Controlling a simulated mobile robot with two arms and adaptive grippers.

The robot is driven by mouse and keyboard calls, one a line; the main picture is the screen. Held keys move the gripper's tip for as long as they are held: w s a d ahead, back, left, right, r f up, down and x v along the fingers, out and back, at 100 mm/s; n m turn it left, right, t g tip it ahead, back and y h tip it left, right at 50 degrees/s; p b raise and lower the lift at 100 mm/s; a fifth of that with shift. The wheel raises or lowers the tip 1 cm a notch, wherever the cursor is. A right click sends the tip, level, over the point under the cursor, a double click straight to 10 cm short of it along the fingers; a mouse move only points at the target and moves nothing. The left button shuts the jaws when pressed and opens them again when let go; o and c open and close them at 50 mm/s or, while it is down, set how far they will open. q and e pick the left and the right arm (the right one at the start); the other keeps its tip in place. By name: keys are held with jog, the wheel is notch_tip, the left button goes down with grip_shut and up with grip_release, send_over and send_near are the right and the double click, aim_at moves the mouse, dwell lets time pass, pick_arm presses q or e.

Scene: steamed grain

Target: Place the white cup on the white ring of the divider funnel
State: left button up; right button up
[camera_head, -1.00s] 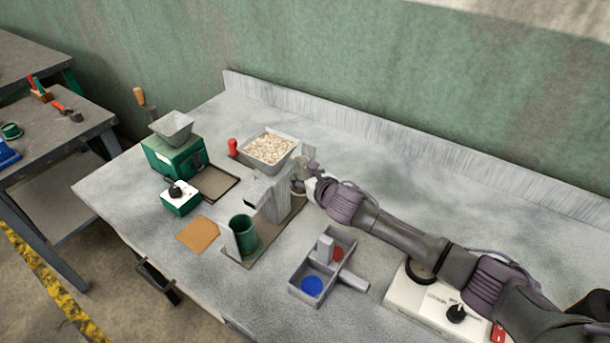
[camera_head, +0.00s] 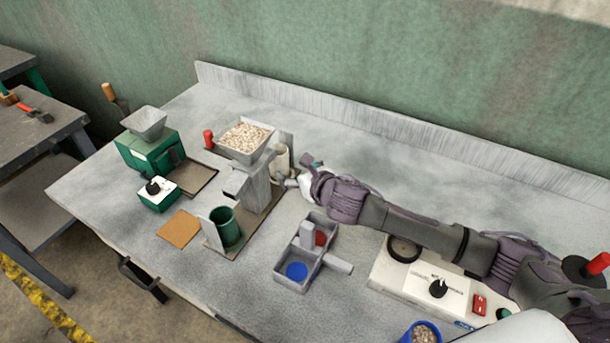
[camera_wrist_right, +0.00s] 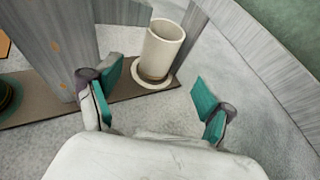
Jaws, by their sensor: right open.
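The white cup (camera_wrist_right: 164,46) stands upright on the white ring (camera_wrist_right: 154,84) at the base of the divider funnel in the right wrist view. In the head view the cup (camera_head: 281,158) is behind the funnel (camera_head: 254,188), which hides part of it. My right gripper (camera_wrist_right: 154,88) is open. Its two green-padded fingers are apart on the near side of the cup, and a gap shows between them and the cup. In the head view my right gripper (camera_head: 299,177) is just right of the cup. My left gripper is not in view.
The funnel's hopper (camera_head: 244,155) is full of grain. A green cup (camera_head: 225,226) stands left of the funnel. A grey divided box (camera_head: 292,284) with blue and red discs lies in front. A blue cup of grain (camera_head: 424,333) is at the bottom edge.

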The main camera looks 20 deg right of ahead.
jog(key=v, duration=0.4)
jog(key=shift+s+d+r, duration=0.1)
jog(key=shift+s, duration=0.2)
jog(key=shift+r, duration=0.15)
